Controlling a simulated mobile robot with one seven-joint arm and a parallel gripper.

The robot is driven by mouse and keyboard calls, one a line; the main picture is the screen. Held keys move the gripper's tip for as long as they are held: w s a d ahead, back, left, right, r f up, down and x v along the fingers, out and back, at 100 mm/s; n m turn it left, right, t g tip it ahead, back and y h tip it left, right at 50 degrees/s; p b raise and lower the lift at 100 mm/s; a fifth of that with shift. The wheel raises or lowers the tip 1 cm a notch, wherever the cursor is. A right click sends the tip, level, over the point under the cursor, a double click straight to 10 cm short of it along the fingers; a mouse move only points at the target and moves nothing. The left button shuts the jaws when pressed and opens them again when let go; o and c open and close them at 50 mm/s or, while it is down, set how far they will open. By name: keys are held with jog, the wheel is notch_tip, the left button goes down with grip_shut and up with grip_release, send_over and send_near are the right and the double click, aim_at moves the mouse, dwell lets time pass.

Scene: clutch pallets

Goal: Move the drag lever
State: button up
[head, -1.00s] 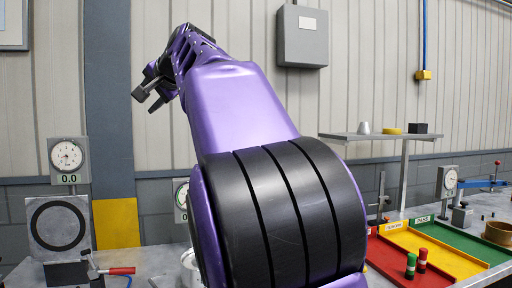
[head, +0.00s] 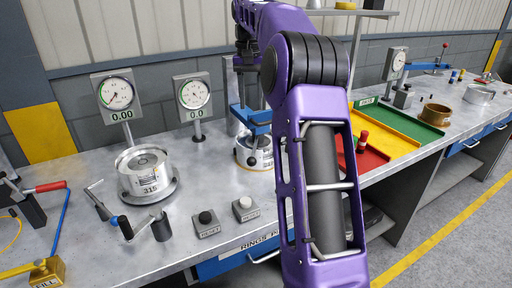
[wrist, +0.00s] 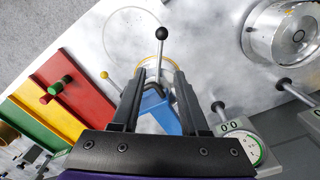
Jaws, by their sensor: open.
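A lever with a black ball knob (wrist: 161,34) stands up in the wrist view, its thin rod rising between and beyond my finger tips. A second, shorter lever with a yellow knob (wrist: 104,75) is left of it. I cannot tell for certain which is the drag lever. A blue bracket (wrist: 160,110) lies below, partly hidden by my gripper; blue parts (head: 252,122) also show in the head view above a round white unit (head: 250,158). My gripper (wrist: 157,74) is open, fingers either side of the rod, with no grip on it. My arm hides much of this station in the head view.
A metal drum marked 315 (head: 145,172) and dial gauges (head: 116,95) stand to the left. Red, yellow and green trays (head: 400,132) lie right. A crank handle (head: 135,228) stands at the front left.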

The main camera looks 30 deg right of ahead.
aim_at(253, 155)
notch_tip(253, 155, down, 16)
jog(key=shift+s+d+f+b, duration=0.15)
jog(key=shift+f+b, duration=0.1)
jog(key=shift+b, duration=0.3)
grip_shut()
dwell(1.3)
